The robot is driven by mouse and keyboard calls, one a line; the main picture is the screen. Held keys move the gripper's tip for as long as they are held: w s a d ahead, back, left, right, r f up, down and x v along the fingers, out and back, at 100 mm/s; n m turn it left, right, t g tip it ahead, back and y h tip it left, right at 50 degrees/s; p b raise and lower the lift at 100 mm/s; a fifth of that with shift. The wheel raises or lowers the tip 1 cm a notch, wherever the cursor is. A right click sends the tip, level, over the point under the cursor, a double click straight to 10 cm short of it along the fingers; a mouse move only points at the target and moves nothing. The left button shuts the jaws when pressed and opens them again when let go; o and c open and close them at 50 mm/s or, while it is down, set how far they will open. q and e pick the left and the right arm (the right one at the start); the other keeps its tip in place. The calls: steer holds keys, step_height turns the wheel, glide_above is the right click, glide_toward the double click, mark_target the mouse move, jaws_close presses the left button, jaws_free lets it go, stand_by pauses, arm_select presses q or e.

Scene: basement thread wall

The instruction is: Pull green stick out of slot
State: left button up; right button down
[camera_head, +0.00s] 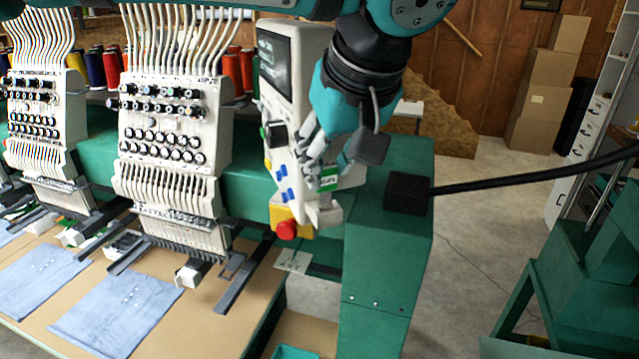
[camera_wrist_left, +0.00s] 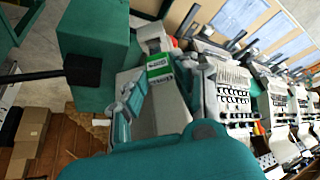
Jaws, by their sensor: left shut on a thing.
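The green stick (camera_head: 329,183) is a small green piece with white lettering at the lower right side of the white control panel (camera_head: 290,75). In the left wrist view the stick (camera_wrist_left: 158,66) shows between the fingertips. My left gripper (camera_head: 322,168) is shut on the stick, its fingers reaching down beside the panel. The slot is hidden behind the stick and fingers, so I cannot tell how deep the stick sits. My right gripper is in neither view.
Embroidery heads (camera_head: 175,150) with many threads stand left of the panel, above blue cloths (camera_head: 118,312) on a tan table. A red emergency button (camera_head: 286,230) sits below the panel. A green cabinet (camera_head: 385,265) with a black box (camera_head: 408,193) and thick cable stands right.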

arm_select(q)
steer(key=shift+r, duration=0.5)
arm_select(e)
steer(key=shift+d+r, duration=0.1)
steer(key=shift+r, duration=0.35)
